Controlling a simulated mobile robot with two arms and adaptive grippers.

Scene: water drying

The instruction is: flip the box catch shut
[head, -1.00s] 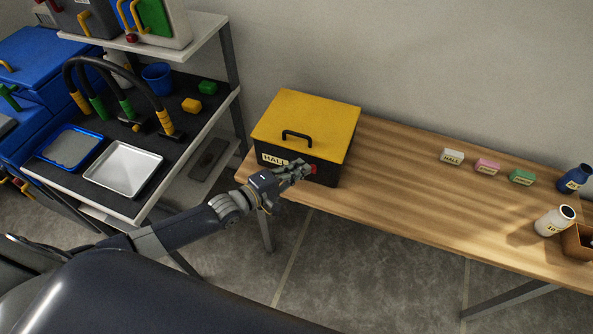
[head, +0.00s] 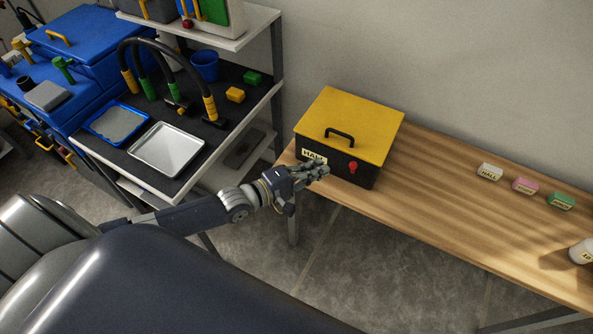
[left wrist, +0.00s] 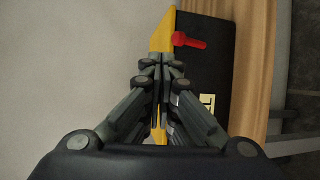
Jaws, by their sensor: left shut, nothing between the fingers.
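The box (head: 350,125) has a yellow lid with a black handle and a black body, and stands at the left end of the wooden table. The lid looks closed. The red catch (head: 352,167) is on its front face, right of the HALL label (head: 314,157). In the left wrist view the red catch (left wrist: 189,41) sticks out sideways from the black front, beyond the fingertips. My left gripper (head: 324,169) is shut and empty in front of the box, left of the catch and apart from it. My right gripper is not in view.
White, pink and green labelled blocks (head: 525,186) sit along the table to the right, with a white bottle (head: 583,252) at the right edge. A shelf with a metal tray (head: 167,149) stands left of the table. The table's middle is clear.

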